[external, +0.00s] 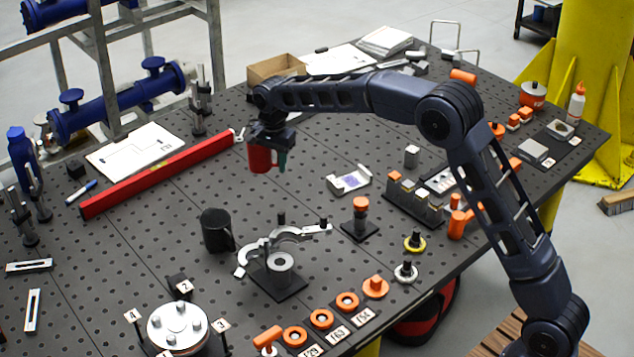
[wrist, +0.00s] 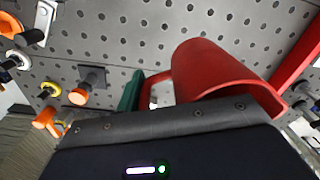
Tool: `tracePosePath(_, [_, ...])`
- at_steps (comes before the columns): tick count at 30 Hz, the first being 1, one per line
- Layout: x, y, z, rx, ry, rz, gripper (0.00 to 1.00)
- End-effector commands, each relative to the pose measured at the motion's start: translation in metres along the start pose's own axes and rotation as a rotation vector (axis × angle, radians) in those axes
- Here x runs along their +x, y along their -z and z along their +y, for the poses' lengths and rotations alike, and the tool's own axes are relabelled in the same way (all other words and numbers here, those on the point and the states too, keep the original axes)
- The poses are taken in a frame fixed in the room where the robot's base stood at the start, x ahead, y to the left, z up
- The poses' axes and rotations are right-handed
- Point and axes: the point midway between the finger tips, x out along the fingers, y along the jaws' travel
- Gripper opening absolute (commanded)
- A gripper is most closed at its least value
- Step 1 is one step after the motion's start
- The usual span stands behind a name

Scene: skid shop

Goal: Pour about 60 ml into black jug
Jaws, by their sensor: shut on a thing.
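The black jug (external: 216,230) stands upright on the perforated table, left of the middle in the external view. My gripper (external: 279,158) is shut on a red mug (external: 261,160), held above the table, behind and to the right of the black jug and apart from it. In the wrist view the red mug (wrist: 205,70) fills the middle right, with its handle side toward a green finger (wrist: 130,92). The grip itself is partly hidden by the gripper body. The mug looks roughly upright in the external view. Its contents are hidden.
A metal clamp fixture (external: 280,262) stands right of the black jug. A long red level (external: 160,174) lies behind it. A round flanged part (external: 177,326) stands in front. Orange rings and small parts line the right and front edges.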

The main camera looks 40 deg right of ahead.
Motion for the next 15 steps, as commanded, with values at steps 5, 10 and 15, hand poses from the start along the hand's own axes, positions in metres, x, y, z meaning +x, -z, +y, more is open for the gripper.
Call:
tracePosePath(5, [0.016, -0.001, -0.022, -0.212, -0.001, -0.005, 0.03])
tracePosePath(10, [0.031, -0.004, -0.042, -0.421, -0.001, -0.009, 0.03])
tracePosePath(15, [0.047, -0.004, -0.061, -0.626, -0.001, -0.013, 0.03])
